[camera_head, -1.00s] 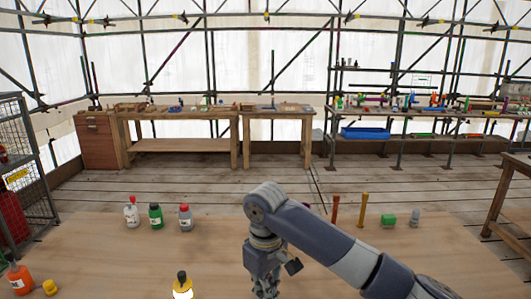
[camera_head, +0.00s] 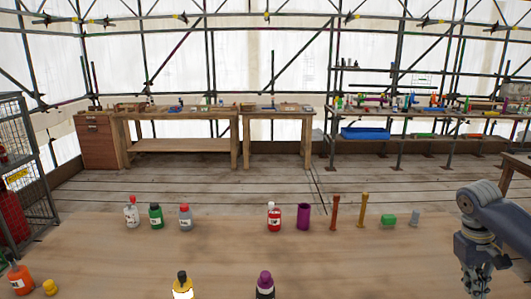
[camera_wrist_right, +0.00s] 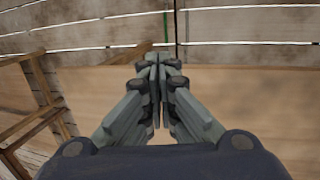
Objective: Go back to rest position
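My right gripper (camera_head: 478,285) hangs at the right side of the table in the head view, with its lower end at or past the bottom edge of the picture. In the right wrist view its fingers (camera_wrist_right: 158,66) are together, with nothing held between them. Bare tabletop and plank floor show beyond the fingers. My left gripper is not in view.
The table's middle is clear. A wire cage (camera_head: 25,180) stands left.

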